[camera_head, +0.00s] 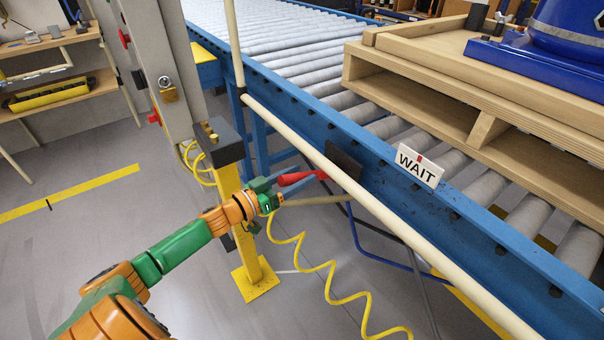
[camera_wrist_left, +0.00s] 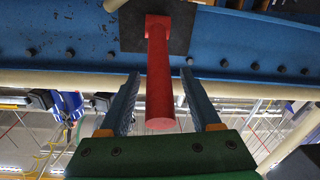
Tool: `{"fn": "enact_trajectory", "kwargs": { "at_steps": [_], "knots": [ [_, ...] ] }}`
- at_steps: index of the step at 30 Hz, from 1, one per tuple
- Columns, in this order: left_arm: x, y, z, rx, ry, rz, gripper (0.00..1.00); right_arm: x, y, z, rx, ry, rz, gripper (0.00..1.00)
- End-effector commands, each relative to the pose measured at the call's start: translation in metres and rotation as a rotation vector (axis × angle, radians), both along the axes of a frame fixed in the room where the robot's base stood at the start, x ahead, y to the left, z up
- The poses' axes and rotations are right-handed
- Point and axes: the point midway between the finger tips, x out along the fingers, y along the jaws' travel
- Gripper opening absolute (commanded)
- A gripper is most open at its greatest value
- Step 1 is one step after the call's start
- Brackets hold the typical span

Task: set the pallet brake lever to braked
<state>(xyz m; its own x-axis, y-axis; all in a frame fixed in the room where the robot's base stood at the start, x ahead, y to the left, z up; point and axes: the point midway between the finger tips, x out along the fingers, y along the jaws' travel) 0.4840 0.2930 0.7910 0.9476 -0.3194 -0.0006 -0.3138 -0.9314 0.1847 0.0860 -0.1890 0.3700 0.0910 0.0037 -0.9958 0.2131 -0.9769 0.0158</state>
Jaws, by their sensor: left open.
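The red brake lever (camera_head: 303,177) sticks out from a black plate (camera_head: 343,158) on the side of the blue conveyor rail. In the left wrist view the lever (camera_wrist_left: 160,75) runs from the plate (camera_wrist_left: 185,30) toward my gripper, its round end near the palm. My left gripper (camera_head: 290,184) is open around the lever. In the left wrist view its two blue-grey fingers stand on either side of the red handle, with a visible gap on each side. A white WAIT sign (camera_head: 419,166) with a red mark stands on the rail. My right gripper is out of view.
A cream rail (camera_head: 400,229) runs in front of the conveyor (camera_head: 280,50). A wooden pallet (camera_head: 440,75) with a blue machine (camera_head: 550,45) rests on the rollers. A yellow post (camera_head: 236,220) and a coiled yellow hose (camera_head: 330,280) stand near my arm. Floor at lower left is free.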

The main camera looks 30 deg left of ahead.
Motion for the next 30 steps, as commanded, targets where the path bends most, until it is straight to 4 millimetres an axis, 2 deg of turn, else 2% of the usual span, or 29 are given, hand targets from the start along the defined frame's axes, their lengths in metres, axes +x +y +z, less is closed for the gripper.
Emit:
{"fn": "enact_trajectory", "kwargs": {
  "at_steps": [4,12,13,20,30],
  "knots": [
    [0.0111,-0.0037,0.0003,0.001,-0.001,0.000,0.64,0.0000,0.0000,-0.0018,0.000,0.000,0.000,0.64],
    [0.0133,-0.0049,0.0004,0.001,0.001,0.000,0.64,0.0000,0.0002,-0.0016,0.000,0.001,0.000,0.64],
    [0.0133,-0.0049,0.0004,0.001,0.001,0.000,0.62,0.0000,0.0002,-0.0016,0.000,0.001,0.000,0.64],
    [0.0131,-0.0049,0.0003,0.001,0.001,0.000,0.00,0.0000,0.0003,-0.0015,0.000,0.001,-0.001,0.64],
    [0.0130,-0.0050,0.0002,0.001,0.001,0.000,0.00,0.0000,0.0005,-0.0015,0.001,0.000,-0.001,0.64]
  ]
}}
